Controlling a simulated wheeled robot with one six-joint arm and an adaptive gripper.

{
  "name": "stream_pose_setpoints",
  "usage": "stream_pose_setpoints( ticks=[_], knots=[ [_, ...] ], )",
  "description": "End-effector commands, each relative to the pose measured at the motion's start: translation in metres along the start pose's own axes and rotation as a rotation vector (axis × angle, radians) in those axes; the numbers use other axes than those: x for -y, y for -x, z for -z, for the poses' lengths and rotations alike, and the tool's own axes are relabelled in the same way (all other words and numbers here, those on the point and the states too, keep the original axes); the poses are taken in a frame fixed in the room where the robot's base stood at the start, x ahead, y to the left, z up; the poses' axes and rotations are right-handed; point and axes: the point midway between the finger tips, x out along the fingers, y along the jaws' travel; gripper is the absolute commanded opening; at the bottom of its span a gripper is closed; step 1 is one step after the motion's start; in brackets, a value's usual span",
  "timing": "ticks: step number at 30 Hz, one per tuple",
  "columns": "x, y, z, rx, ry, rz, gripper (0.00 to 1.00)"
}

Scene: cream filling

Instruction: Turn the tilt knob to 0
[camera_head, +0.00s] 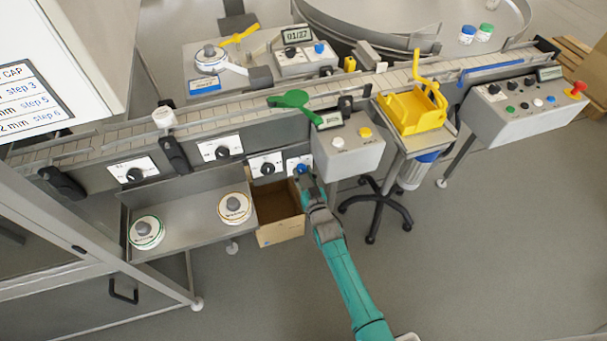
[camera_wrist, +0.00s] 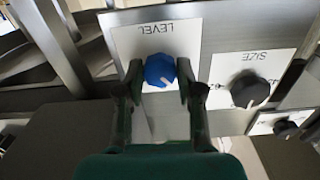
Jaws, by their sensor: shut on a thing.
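In the wrist view my gripper (camera_wrist: 160,84) has its fingers on either side of a blue knob (camera_wrist: 159,69) and is shut on it. The knob sits on a white plate (camera_wrist: 190,35) that reads LEVEL, upside down in this view. A small pale mark shows near the knob's lower edge; its scale is mostly hidden. In the head view my gripper (camera_head: 303,176) reaches the same blue knob (camera_head: 301,168) at the conveyor's front panel. No label reading TILT is legible in either view.
A black knob (camera_wrist: 250,90) on a plate marked SIZE sits beside it, with another black knob (camera_wrist: 287,129) farther off. A grey control box (camera_head: 348,150) stands close right of my gripper. An open cardboard box (camera_head: 282,233) is below left. Floor at lower right is clear.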

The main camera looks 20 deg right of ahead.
Motion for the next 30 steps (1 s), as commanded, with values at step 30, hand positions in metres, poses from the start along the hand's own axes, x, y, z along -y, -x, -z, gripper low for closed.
stream_pose_setpoints(
  ticks=[30],
  knots=[
    [0.0013,-0.0001,0.0005,0.000,-0.640,0.000,0.02]
  ],
)
